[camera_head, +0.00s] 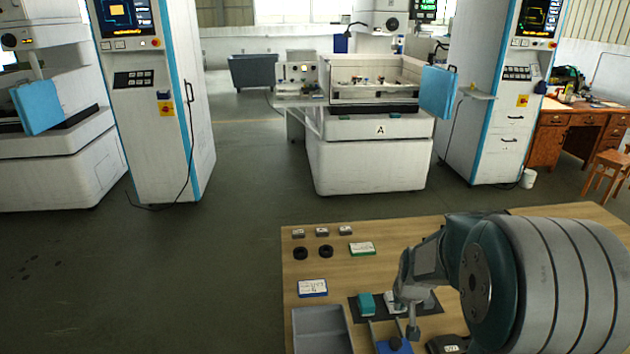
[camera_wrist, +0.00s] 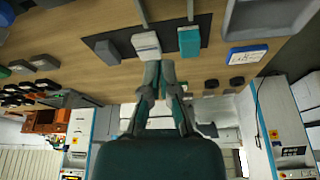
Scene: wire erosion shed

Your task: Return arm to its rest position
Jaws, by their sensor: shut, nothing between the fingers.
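My arm reaches in from the right over the wooden table (camera_head: 500,222) in the head view. My gripper (camera_head: 411,328) is at its end, over the table's near part beside a dark mat (camera_head: 440,311). In the wrist view my gripper (camera_wrist: 160,68) is shut, with its fingers together and nothing between them. The fingertips appear close to a white block (camera_wrist: 146,45); I cannot tell whether they touch it. A teal block (camera_wrist: 189,41) and a grey block (camera_wrist: 108,52) are on either side of it. My arm partly hides the mat in the head view.
A grey tray (camera_head: 318,328), a blue-edged card (camera_head: 312,288), a green-edged card (camera_head: 362,248), black rings (camera_head: 325,251) and small grey blocks (camera_head: 321,232) lie on the table's left. A blue object (camera_head: 393,347) is at the near edge. Machine A (camera_head: 368,160) stands beyond clear floor.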

